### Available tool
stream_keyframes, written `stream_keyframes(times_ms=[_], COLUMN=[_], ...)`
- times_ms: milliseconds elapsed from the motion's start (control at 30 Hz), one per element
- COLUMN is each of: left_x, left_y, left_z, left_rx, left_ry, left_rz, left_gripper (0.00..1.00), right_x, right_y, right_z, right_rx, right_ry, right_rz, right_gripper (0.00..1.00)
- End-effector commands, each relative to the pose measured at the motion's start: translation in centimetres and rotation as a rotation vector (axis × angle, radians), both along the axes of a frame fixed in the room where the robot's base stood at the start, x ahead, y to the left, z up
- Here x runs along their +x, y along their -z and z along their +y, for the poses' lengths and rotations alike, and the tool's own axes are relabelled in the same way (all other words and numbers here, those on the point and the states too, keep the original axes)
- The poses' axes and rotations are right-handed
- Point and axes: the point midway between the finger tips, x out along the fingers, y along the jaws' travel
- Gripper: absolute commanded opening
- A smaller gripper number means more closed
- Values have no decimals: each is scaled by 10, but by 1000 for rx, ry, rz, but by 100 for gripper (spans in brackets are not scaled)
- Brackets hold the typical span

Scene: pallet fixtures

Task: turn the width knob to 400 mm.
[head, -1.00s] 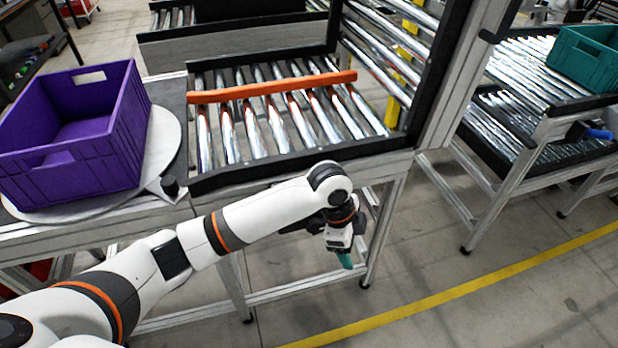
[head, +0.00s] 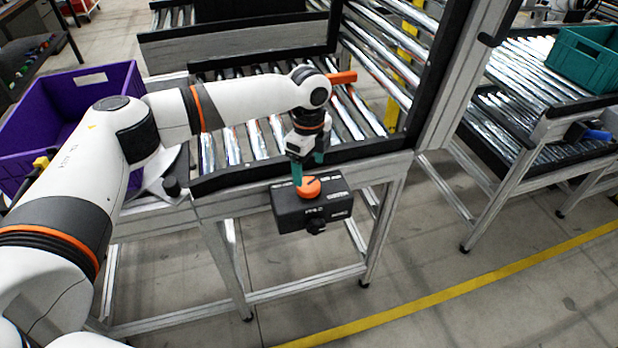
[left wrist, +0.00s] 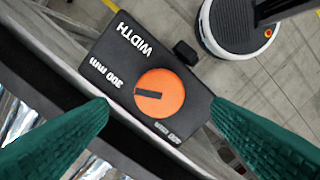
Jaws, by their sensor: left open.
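The width knob (head: 309,187) is an orange disc on top of a black box (head: 318,211) fixed to the conveyor's front edge. In the left wrist view the knob (left wrist: 160,96) has a dark pointer bar aimed left, toward the side with the "300 mm" label. My left gripper (head: 307,168) is open just above the knob. In the wrist view its teal fingers (left wrist: 160,106) lie on either side of the knob, apart from it. My right gripper is out of view.
A roller conveyor (head: 262,169) with an orange bar (head: 342,77) lies behind the box. A purple crate (head: 30,124) stands left, partly behind my arm. A teal crate (head: 587,62) sits on the right conveyor. The floor in front is free.

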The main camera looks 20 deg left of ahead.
Motion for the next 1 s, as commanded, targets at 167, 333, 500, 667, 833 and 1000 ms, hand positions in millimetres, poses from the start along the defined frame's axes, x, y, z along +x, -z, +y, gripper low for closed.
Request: stream_keyframes(times_ms=[167,333,500,667,833,1000], left_x=[-1,0,0,0,0,0], left_y=[31,49,55,55,55,55], left_z=[0,0,0,0,0,0], left_rx=[1,0,-1,-1,-1,0], left_ry=[-1,0,0,0,0,0], left_rz=[1,-1,-2,-2,-2,-1], left_gripper=[73,73,73,73,52,28], right_x=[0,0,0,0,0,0], right_y=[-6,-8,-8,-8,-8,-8], right_z=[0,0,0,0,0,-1], right_rx=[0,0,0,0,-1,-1], right_ry=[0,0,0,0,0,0], right_rz=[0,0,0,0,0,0], right_gripper=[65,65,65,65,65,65])
